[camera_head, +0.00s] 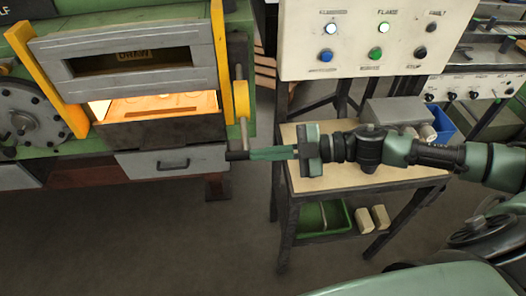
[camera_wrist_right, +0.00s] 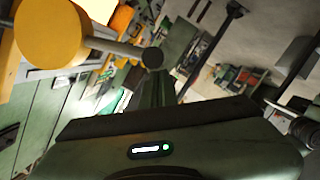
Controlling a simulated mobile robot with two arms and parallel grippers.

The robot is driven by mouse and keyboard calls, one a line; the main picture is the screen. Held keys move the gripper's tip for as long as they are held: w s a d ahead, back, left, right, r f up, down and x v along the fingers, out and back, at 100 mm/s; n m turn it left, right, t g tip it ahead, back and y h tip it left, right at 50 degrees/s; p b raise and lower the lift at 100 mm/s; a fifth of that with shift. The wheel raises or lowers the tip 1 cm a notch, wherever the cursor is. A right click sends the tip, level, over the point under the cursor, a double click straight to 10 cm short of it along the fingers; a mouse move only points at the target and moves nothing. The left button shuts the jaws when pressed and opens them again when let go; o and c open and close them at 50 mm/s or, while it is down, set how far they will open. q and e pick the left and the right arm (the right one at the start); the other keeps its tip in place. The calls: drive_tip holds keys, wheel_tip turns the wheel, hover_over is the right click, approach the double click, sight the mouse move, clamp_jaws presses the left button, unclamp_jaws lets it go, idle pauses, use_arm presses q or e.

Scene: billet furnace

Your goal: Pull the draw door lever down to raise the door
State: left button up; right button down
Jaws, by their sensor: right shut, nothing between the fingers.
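The draw door (camera_head: 150,40) is a grey panel between yellow guides on the green furnace. It stands raised, with a glowing opening (camera_head: 160,106) below it. The draw door lever is a grey rod (camera_head: 243,122) that hangs down from a yellow hub (camera_head: 241,97) at the furnace's right side. In the right wrist view its rod (camera_wrist_right: 115,47) runs from the yellow hub (camera_wrist_right: 50,30) to a dark end. My right gripper (camera_head: 250,154) is shut and empty, its fingers pointing left at the lever's low end. I cannot tell whether they touch it. My left gripper is out of view.
A grey drawer (camera_head: 172,161) sits under the opening. A work table (camera_head: 330,178) stands under my right arm, with a green bin (camera_head: 325,217) on its lower shelf. A control panel (camera_head: 375,40) stands behind. The floor at the front left is clear.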

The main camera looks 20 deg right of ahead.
drive_tip(key=w+d+f+n+t+b, duration=0.1)
drive_tip(key=w+f+n+b, duration=0.2)
drive_tip(key=f+b, duration=0.7)
drive_tip(key=shift+w+b, duration=0.25)
drive_tip(key=shift+b, duration=0.15)
drive_tip(key=shift+d, duration=0.15)
